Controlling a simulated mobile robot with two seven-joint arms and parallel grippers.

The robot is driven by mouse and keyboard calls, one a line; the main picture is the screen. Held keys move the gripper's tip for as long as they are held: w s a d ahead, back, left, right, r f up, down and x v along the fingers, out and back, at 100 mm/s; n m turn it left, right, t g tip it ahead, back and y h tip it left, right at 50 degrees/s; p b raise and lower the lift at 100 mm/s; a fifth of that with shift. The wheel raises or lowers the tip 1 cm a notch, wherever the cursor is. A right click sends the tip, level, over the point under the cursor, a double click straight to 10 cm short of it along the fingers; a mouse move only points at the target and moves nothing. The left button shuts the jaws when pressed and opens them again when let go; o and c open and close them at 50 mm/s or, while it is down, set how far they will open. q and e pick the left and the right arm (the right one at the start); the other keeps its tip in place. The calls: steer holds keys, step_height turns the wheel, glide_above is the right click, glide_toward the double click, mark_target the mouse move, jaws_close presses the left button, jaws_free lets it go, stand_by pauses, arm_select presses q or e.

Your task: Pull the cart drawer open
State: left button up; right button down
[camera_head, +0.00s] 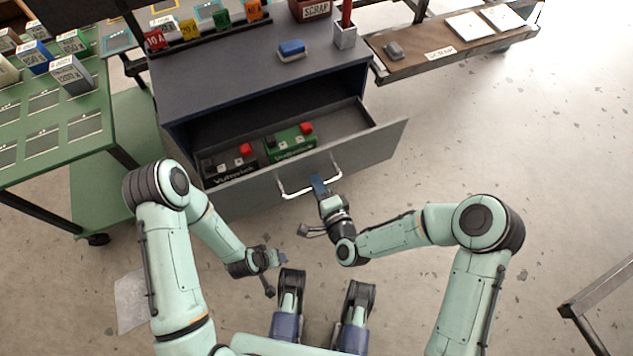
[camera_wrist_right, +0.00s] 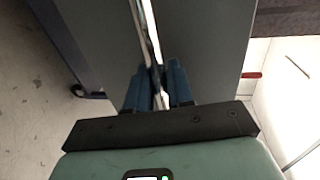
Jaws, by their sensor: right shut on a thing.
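The grey cart drawer (camera_head: 352,160) stands pulled out from the dark cart (camera_head: 260,80), with its inside showing. A silver bar handle (camera_head: 296,194) runs along its front. My right gripper (camera_head: 318,183) is at the handle's middle, and in the right wrist view its blue fingers (camera_wrist_right: 159,88) are closed on the bar (camera_wrist_right: 149,40). The drawer front (camera_wrist_right: 205,45) fills much of that view. My left gripper (camera_head: 283,258) is lower, apart from the drawer, and too small to tell open or shut.
Inside the drawer lie a black box (camera_head: 230,166) and a green box (camera_head: 291,142), each with a red part. A green table (camera_head: 70,172) stands at left and a scrap shelf (camera_head: 450,50) at upper right. The floor right of the drawer is clear.

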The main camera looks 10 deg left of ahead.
steer(key=c, duration=1.2)
jaws_free()
steer(key=shift+o, duration=0.2)
arm_select(q)
steer(key=s+d+r+g+p, duration=0.1)
steer(key=s+d+r+p, duration=0.2)
steer(key=s+r+p, duration=0.1)
steer(key=shift+s+r+h, duration=0.2)
steer(key=shift+s+h, duration=0.2)
arm_select(e)
steer(key=v, duration=1.3)
steer(key=shift+s, duration=0.2)
steer(key=shift+r, duration=0.1)
